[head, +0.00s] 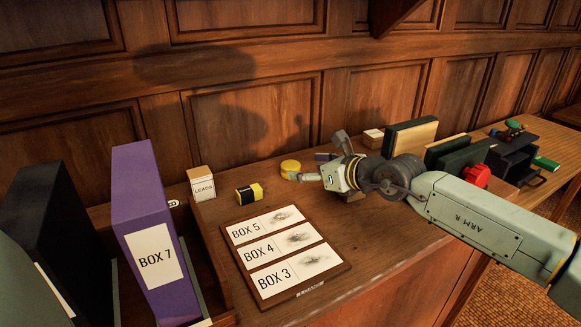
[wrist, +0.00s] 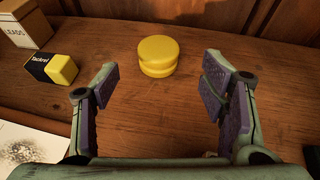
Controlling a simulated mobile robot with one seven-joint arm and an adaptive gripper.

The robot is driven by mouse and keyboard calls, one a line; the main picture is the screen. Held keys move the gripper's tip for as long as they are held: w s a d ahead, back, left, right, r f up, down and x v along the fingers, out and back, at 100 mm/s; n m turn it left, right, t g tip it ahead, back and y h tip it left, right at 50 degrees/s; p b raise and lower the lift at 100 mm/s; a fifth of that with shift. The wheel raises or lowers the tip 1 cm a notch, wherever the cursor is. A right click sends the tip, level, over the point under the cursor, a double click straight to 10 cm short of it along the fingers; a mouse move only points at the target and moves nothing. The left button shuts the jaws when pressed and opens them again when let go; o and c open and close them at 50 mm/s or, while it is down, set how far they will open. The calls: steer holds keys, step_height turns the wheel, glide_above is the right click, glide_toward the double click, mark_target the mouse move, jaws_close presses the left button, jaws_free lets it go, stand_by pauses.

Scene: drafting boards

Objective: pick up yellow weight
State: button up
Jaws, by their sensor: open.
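The yellow weight (wrist: 158,56) is a round, squat piece with a groove around its side. It stands on the wooden desk near the back wall. In the head view the yellow weight (head: 290,168) is just left of my gripper (head: 320,162). In the wrist view my gripper (wrist: 162,95) is open and empty, its two purple-padded fingers spread wide. The weight lies ahead of the fingertips, roughly between their lines, and is not touched. Part of my gripper is hidden behind the wrist in the head view.
A yellow and black Tackrel box (wrist: 51,69) and a LEADS box (head: 201,183) stand left of the weight. A board with BOX labels (head: 284,248) lies in front. A purple BOX 7 file (head: 150,230) stands at left. Dark upright boards (head: 408,135) stand at right.

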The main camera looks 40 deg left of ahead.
mark_target(291, 164)
steer(key=p+x, duration=0.1)
steer(key=x, duration=0.1)
steer(key=p+x, duration=0.1)
steer(key=x, duration=0.1)
steer(key=shift+a+r, duration=0.3)
steer(key=shift+a, duration=0.15)
steer(key=shift+a+f, duration=0.2)
steer(key=shift+a, duration=0.05)
steer(key=shift+r, duration=0.1)
jaws_close()
